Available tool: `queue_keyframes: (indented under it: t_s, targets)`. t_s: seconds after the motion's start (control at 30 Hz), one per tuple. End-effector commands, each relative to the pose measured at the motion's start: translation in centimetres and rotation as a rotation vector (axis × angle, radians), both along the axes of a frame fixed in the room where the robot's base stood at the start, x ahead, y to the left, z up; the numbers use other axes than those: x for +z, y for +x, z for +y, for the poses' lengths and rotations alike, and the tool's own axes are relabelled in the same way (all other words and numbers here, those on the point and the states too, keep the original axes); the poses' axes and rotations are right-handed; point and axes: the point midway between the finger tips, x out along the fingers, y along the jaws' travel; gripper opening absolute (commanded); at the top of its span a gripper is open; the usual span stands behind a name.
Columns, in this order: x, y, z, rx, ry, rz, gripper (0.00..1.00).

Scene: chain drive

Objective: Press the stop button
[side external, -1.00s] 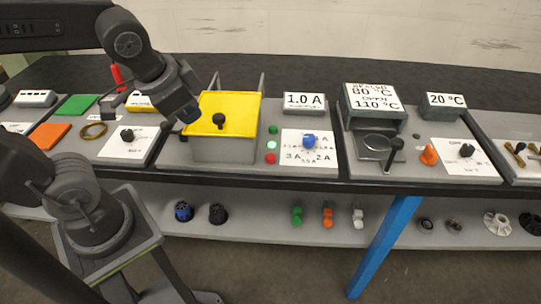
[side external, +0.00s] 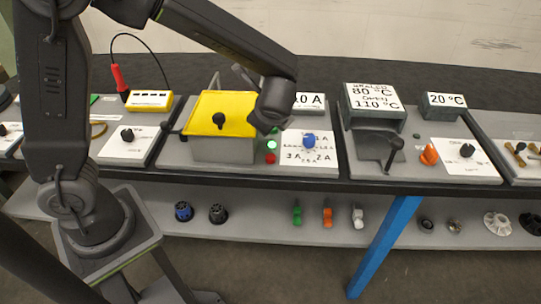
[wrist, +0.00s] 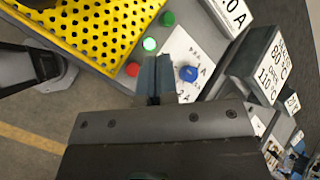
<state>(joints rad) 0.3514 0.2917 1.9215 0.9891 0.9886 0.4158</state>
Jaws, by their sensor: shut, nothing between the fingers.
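The red button (side external: 270,158) is at the front of a short column beside the yellow-topped box, and it also shows in the wrist view (wrist: 133,69). Behind it are a lit green-white lamp (side external: 271,144) and a green button (wrist: 167,18). My gripper (wrist: 155,98) is shut and empty. In the wrist view its fingertips appear just right of the red button, between it and the blue knob. In the side view my gripper (side external: 262,124) is above the back of the button column, partly hidden by my wrist. I see no contact with the red button.
The yellow perforated cover (side external: 213,103) with a black knob is left of the buttons. A white dial plate (side external: 325,156) with a blue knob (side external: 309,141) is close on the right. The 1.0 A display (side external: 312,100) stands behind, partly hidden by my arm.

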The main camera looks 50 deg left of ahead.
Motion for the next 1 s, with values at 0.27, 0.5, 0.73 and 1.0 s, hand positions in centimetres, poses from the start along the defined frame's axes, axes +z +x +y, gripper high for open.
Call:
queue_keyframes:
  t_s: [0.27,0.5,0.73,1.0]
  targets:
    - [0.0,0.0,0.0,-0.002,0.002,0.001,0.0]
    - [-1.0,0.0,0.0,0.0,0.002,0.003,0.0]
    - [-4.0,0.0,0.0,-0.001,0.002,0.005,0.0]
    - [-7.4,0.0,0.0,-0.001,0.002,0.004,0.0]
